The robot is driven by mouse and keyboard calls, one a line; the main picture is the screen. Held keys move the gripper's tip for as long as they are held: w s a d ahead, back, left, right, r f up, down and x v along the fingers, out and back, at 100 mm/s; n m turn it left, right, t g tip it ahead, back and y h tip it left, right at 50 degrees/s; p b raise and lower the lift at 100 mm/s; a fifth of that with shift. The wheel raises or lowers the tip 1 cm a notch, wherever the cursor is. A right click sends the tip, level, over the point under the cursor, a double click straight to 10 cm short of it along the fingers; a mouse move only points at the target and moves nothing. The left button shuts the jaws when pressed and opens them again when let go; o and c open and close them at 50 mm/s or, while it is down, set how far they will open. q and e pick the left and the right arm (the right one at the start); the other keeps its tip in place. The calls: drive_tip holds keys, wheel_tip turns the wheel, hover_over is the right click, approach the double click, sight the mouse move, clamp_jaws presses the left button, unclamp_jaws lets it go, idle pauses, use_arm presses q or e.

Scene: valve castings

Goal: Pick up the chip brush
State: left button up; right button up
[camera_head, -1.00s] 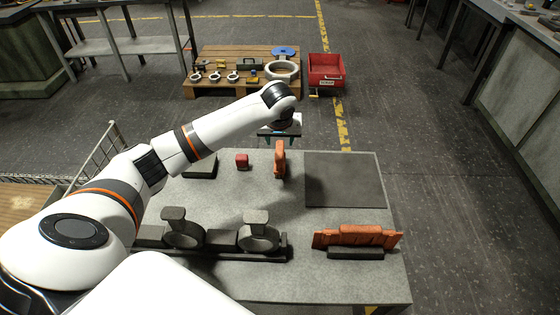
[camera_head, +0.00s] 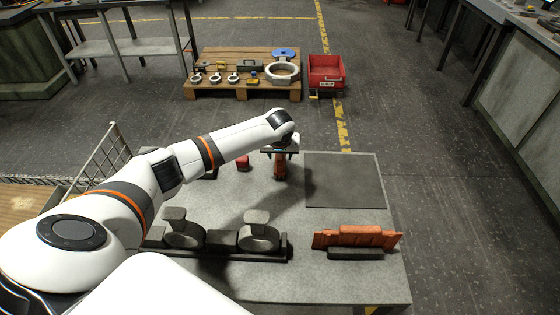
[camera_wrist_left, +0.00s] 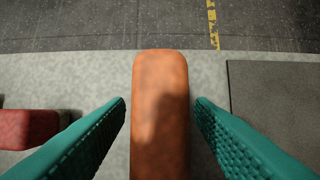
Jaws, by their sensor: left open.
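An orange, rounded bar-like thing (camera_head: 279,170), which looks like the chip brush, is near the far edge of the grey table. Its bristles cannot be made out. My left gripper (camera_head: 280,153) is over it, hiding its upper part. In the left wrist view the orange bar (camera_wrist_left: 160,140) lies between the two green fingers of my open left gripper (camera_wrist_left: 161,101), with a gap on each side. My right gripper is not in view.
A small red block (camera_head: 242,163) sits left of the bar, and a dark mat (camera_head: 345,181) lies to its right. Dark castings on a rail (camera_head: 220,256) and an orange piece on a dark base (camera_head: 357,238) stand nearer. The grey table (camera_head: 325,285) is bare in front.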

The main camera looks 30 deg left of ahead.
use_arm(q)
clamp_jaws()
wheel_tip(320, 180, up, 10)
drive_tip(key=shift+r, duration=0.1)
idle(0.5)
